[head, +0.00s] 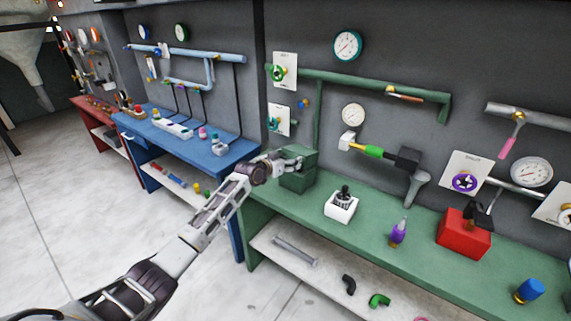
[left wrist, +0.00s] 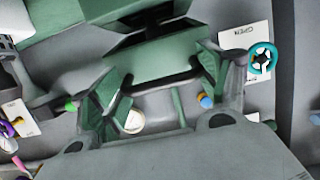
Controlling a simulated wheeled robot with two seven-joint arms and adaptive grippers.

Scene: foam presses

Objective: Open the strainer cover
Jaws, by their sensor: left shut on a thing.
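The strainer is a dark green box (head: 297,182) at the left end of the green bench. Its cover (head: 304,157) is the flat green upper part, with a dark line between it and the body. My left gripper (head: 294,164) is at the cover's front edge, shut on it. In the left wrist view my left gripper (left wrist: 164,88) has a finger on either side of the green cover (left wrist: 158,62), at a dark bar along its edge. How far the cover is lifted is unclear. My right gripper is not in view.
On the green bench (head: 370,222), right of the strainer, stand a white box (head: 341,207), a purple bottle (head: 398,233) and a red box (head: 464,235). Green pipe (head: 360,82) and gauges are on the wall behind. A blue bench (head: 195,140) stands to the left.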

